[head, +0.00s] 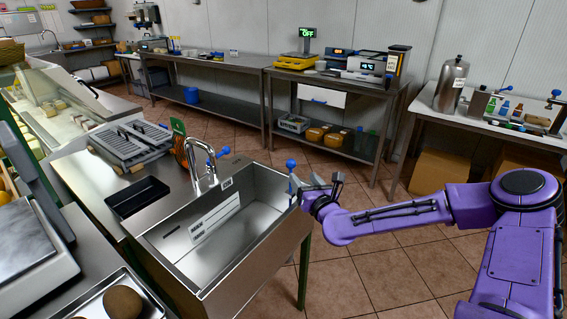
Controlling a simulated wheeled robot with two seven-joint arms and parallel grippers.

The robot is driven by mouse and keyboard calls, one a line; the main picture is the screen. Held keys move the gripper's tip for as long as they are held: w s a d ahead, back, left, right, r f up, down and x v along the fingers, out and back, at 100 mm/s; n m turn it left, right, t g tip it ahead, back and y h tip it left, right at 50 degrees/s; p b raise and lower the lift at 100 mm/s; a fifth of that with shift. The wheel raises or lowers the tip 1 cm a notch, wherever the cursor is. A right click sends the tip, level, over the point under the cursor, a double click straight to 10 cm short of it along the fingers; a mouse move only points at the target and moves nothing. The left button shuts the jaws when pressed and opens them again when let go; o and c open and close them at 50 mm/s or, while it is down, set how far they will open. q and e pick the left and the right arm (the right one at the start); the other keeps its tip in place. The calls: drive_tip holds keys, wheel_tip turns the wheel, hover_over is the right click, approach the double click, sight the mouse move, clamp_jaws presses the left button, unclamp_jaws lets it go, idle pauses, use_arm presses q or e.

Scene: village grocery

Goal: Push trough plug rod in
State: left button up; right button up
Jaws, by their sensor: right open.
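A steel trough (218,268) with a white label inside is set in the counter at the centre. A blue ball knob (290,164), which looks like the plug rod's end, stands at the trough's far right corner. Its stem is mostly hidden, so I cannot tell how far in it sits. My right gripper (316,180) is open beside this knob, at the trough's right edge. I cannot tell whether a finger touches the rod. My left gripper is not in view.
A curved tap (200,165) with blue knobs beside it rises behind the trough. A black tray (137,197) lies on the counter to its left. A metal tray (97,299) with a round brown item is at the lower left.

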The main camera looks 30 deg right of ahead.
sight(293, 166)
drive_tip(key=w, duration=0.3)
drive_tip(key=w+d, duration=0.1)
drive_tip(key=w, duration=0.6)
drive_tip(key=shift+w+d, duration=0.25)
drive_tip(key=shift+d, duration=0.1)
clamp_jaws()
wheel_tip(293, 166, down, 4)
drive_tip(key=b, duration=0.4)
drive_tip(key=shift+s+f, duration=0.1)
drive_tip(key=shift+s, duration=0.05)
